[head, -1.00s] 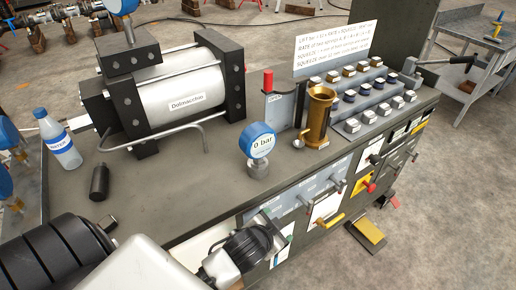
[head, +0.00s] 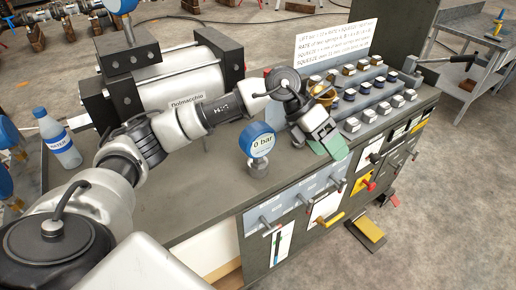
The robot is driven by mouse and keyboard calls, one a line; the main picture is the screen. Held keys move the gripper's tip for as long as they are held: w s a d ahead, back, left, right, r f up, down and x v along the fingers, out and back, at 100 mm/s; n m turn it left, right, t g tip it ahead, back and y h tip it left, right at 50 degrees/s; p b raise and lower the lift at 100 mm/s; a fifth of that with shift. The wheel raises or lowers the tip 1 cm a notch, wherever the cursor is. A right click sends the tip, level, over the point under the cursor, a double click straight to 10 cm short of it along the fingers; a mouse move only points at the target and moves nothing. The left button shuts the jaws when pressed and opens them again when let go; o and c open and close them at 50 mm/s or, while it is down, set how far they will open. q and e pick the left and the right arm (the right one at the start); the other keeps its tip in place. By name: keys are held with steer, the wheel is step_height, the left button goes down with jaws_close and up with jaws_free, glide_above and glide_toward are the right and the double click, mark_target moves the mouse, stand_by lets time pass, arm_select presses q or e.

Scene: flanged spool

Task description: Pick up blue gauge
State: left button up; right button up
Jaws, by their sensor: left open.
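The blue gauge (head: 257,140) stands upright on the bench top near its front edge, its face reading "0 bar". My left arm reaches in from the left, passing behind the gauge. My left gripper (head: 328,146) is open, to the right of the gauge and apart from it, pointing down near the front edge by the button block. A pale green patch shows at its fingertips; I cannot tell what it is. My right gripper is not in view.
A brass cup (head: 323,92) is partly hidden behind my wrist. The block of knobs (head: 372,98) and the sign (head: 335,40) stand behind and right. A large cylinder (head: 205,52) stands at the back left, a water bottle (head: 58,138) at the left.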

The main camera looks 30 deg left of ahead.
arm_select(q)
steer(key=w+a+r+y, duration=0.1)
steer(key=a+r+y, duration=0.2)
steer(key=a+y, duration=0.55)
step_height(320, 180, up, 2)
steer(key=r+n, duration=0.1)
steer(key=n, duration=0.1)
glide_above(258, 125)
steer(key=shift+s+f+y, duration=0.2)
steer(key=shift+f+y, duration=0.05)
step_height(258, 125, down, 4)
steer(key=shift+a+f+p, duration=0.15)
steer(key=shift+f+p, duration=0.1)
steer(key=shift+p, duration=0.15)
steer(key=shift+w+f+p, duration=0.1)
steer(key=shift+f+p, duration=0.75)
steer(key=shift+f, duration=2.15)
steer(key=shift+d+r, duration=0.1)
steer(key=shift+d, duration=0.1)
jaws_close()
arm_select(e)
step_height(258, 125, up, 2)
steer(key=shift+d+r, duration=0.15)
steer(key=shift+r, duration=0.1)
